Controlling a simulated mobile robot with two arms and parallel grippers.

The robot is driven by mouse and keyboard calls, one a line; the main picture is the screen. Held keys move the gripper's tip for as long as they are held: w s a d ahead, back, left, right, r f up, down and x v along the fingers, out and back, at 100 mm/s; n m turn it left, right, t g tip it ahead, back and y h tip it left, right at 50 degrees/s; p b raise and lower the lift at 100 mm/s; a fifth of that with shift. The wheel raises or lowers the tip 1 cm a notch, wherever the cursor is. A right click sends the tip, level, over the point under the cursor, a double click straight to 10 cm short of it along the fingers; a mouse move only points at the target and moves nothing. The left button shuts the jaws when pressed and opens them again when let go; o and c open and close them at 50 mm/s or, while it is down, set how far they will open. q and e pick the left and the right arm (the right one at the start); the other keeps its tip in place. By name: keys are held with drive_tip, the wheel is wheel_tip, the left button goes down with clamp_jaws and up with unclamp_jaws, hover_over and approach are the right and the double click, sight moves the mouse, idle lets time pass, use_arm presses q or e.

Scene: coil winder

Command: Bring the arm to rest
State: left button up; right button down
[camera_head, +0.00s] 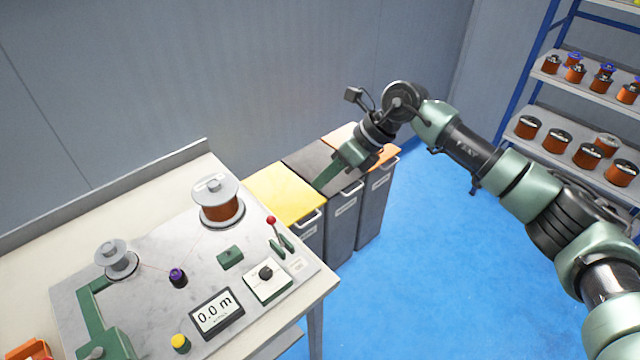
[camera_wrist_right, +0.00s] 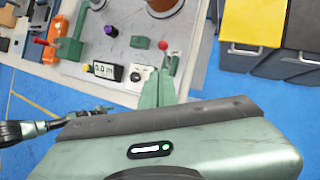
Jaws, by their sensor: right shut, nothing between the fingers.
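My right arm reaches in from the right of the head view and bends at the wrist, above the bins. The coil winder (camera_head: 150,250) stands on the bench at the lower left, apart from the gripper.
A bin with a yellow lid (camera_head: 283,195), a grey-lidded bin (camera_head: 318,165) and an orange-lidded bin (camera_head: 352,140) stand beside the bench (camera_head: 190,160). A blue shelf rack (camera_head: 520,90) holds several copper spools at the right. The blue floor (camera_head: 420,270) between is clear.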

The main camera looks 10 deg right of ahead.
drive_tip(key=shift+w+a+f, duration=0.1)
drive_tip(key=shift+w+a, duration=0.05)
